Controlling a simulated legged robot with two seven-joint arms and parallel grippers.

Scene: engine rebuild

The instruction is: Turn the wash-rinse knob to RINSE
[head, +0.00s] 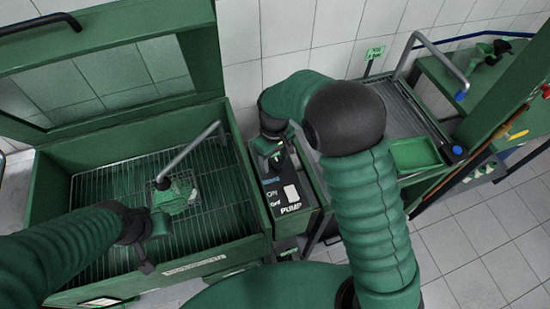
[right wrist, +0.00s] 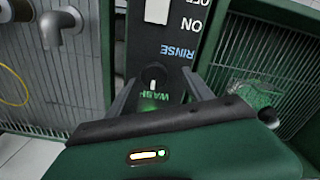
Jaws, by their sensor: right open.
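The control panel (head: 286,185) stands between the wash basin and the side table. In the right wrist view, the wash-rinse knob (right wrist: 153,80) is a small dark knob with a white mark, between the labels RINSE (right wrist: 178,52) and WASH (right wrist: 155,97). A green glow shows near WASH. My right gripper (right wrist: 160,92) is open, its fingers on either side of the knob; contact cannot be told. In the head view my right gripper (head: 272,152) is over the panel's far end and hides the knob. My left gripper (head: 150,243) is over the basin; its opening is unclear.
The green basin (head: 255,246) has a wire rack, a bent spout (head: 190,153) and a raised lid (head: 205,50). A green part (head: 178,198) lies on the rack. A green tray (head: 415,153) sits on the table at right. A white switch (head: 291,193) is on the panel.

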